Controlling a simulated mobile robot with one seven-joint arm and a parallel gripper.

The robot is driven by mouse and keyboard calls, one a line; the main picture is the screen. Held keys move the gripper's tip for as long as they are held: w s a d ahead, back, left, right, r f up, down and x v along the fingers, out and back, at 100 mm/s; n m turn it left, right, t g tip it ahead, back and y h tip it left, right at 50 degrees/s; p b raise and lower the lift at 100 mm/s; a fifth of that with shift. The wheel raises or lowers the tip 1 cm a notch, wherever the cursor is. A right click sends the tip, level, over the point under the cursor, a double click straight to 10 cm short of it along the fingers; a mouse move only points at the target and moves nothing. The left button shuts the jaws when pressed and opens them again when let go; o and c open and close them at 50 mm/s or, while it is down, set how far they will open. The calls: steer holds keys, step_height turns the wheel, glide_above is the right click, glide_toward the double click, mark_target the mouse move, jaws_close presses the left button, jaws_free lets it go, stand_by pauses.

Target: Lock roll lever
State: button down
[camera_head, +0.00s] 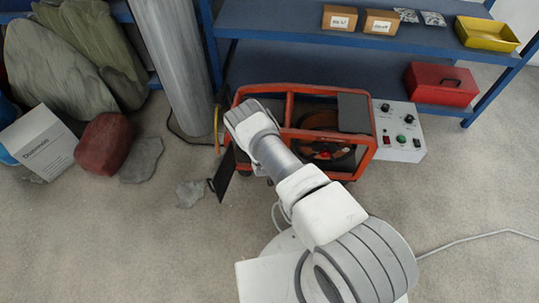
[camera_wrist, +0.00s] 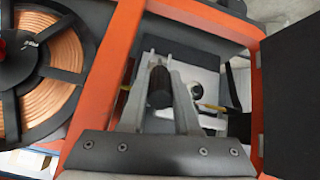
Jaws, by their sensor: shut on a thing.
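The orange-framed wire-feed machine (camera_head: 374,145) stands on the floor below my arm in the head view. Its orange frame (camera_wrist: 100,70) fills much of the wrist view. My gripper (camera_wrist: 159,66) reaches into the open compartment, with its two grey fingers on either side of a dark cylindrical grip (camera_wrist: 160,90), which appears to be the roll lever's handle. The fingers are shut on it. The lever's lower part and the rolls are largely hidden. In the head view, my arm hides the gripper and lever.
A copper wire spool (camera_wrist: 45,85) sits left of the compartment in the wrist view. A dark open panel (camera_wrist: 290,85) stands at the right. In the head view, a control box (camera_head: 401,132) sits right of the machine, and a blue shelf (camera_head: 290,30) stands behind.

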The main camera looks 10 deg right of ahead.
steer(key=shift+w+d+r+g, duration=0.15)
steer(key=shift+w+r+g, duration=0.2)
steer(key=shift+g, duration=0.15)
steer(key=c, duration=0.6)
jaws_free()
steer(key=p+v, duration=0.2)
steer(key=v, duration=0.3)
steer(key=p+v, duration=0.2)
steer(key=v, duration=0.4)
steer(key=p+v, duration=0.2)
steer(key=v, duration=0.4)
steer(key=shift+s+d+r+p, duration=0.1)
steer(key=shift+d+r+p, duration=0.1)
steer(key=shift+d+p, duration=0.15)
steer(key=shift+a, duration=0.1)
